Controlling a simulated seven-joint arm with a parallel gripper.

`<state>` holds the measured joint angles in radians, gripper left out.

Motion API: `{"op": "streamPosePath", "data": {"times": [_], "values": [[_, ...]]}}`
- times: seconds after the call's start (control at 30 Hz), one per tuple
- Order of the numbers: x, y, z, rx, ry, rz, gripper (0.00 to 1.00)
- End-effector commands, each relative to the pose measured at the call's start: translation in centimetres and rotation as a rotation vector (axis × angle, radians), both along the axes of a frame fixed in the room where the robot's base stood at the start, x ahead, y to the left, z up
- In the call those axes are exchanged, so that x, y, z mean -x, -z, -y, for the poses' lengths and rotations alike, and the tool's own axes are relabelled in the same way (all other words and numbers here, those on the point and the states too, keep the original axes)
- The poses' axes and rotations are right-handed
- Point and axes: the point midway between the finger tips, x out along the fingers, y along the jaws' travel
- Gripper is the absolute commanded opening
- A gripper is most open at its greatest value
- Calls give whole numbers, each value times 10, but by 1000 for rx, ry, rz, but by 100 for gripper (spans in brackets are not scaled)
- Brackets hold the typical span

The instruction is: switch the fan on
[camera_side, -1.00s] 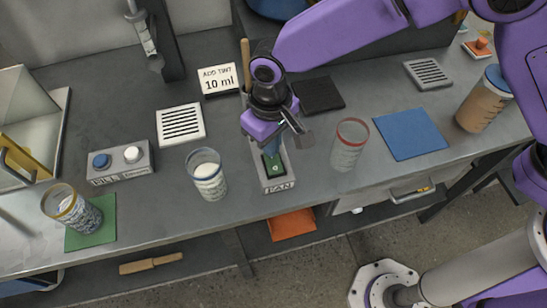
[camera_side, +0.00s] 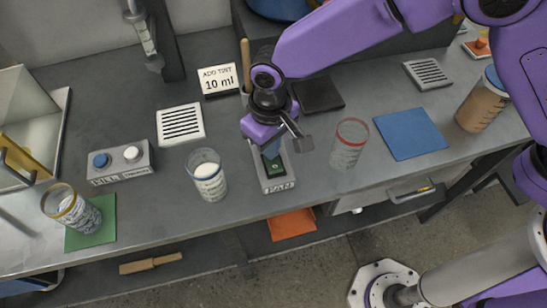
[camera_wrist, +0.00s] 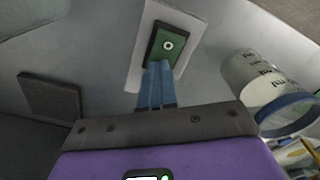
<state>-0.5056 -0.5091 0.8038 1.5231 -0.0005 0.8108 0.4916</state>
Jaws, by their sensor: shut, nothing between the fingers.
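The fan switch is a dark green rocker (camera_side: 275,169) in a light grey housing (camera_side: 267,189) lettered FAN, at the bench's front middle. In the wrist view the rocker (camera_wrist: 168,45) shows a white ring mark, and its pale plate (camera_wrist: 146,30) surrounds it. My gripper (camera_side: 271,153) points down at the switch, its blue fingers shut and empty. In the wrist view the fingertips (camera_wrist: 160,66) overlap the rocker's near end; I cannot tell whether they touch it. They hide that end of the rocker.
A glass of white material (camera_side: 207,180) stands left of the switch, and an empty red-rimmed beaker (camera_side: 348,144) stands right. A two-button box (camera_side: 121,164) and a vented white plate (camera_side: 180,124) are farther left. A blue mat (camera_side: 411,134) lies right.

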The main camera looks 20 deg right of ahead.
Motion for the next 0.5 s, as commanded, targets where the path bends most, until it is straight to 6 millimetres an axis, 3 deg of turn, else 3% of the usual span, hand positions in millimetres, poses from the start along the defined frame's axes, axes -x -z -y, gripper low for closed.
{"op": "streamPosePath", "data": {"times": [0.5], "values": [[1, -28, 0, 2, -1, -1, 0]]}}
